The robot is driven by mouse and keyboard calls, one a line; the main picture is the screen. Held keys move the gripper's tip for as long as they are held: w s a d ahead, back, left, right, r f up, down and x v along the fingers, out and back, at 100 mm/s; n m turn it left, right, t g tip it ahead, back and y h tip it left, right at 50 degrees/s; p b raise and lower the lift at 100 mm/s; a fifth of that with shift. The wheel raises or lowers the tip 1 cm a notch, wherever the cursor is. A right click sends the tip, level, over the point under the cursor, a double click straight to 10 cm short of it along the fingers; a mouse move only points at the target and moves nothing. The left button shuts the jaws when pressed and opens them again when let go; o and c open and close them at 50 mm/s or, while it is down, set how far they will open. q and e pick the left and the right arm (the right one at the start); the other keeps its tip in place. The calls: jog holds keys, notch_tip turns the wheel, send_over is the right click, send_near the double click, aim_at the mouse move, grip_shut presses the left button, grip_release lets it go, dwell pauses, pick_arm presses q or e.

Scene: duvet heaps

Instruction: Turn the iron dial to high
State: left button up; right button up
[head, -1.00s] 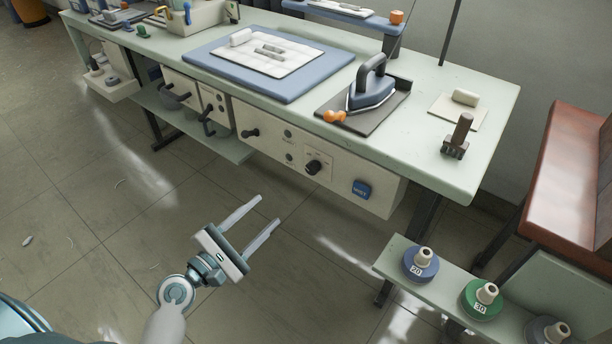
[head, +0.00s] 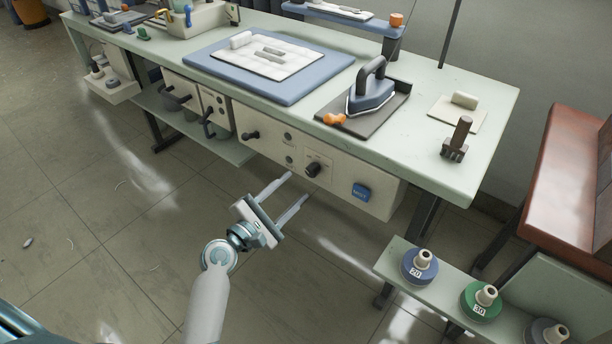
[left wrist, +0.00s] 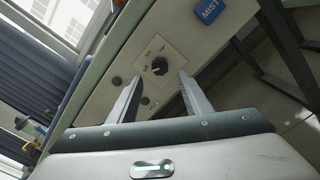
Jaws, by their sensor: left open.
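The iron dial is a round black knob (head: 312,169) on a pale plate on the front panel below the iron. It also shows in the left wrist view (left wrist: 160,66), beyond and roughly between my fingertips. Its marked setting is too small to read. My left gripper (head: 298,188) is open and empty, in front of the panel and a little below and left of the dial, apart from it. The iron (head: 371,90) rests on a dark pad on the bench, with an orange piece (head: 334,119) at its front. My right gripper is not in view.
A blue MIST button (head: 361,190) is right of the dial; it shows in the left wrist view (left wrist: 209,10). A black lever knob (head: 251,135) is to its left. Weights (head: 421,264) stand on a low shelf at right. The floor before the panel is clear.

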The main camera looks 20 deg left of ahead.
aim_at(309, 174)
pick_arm(q)
jog(key=x, duration=0.5)
jog(key=shift+w, duration=0.15)
jog(key=shift+w+d, duration=0.25)
jog(key=shift+w, duration=0.3)
jog(key=c, duration=1.1)
jog(key=shift+o, duration=0.2)
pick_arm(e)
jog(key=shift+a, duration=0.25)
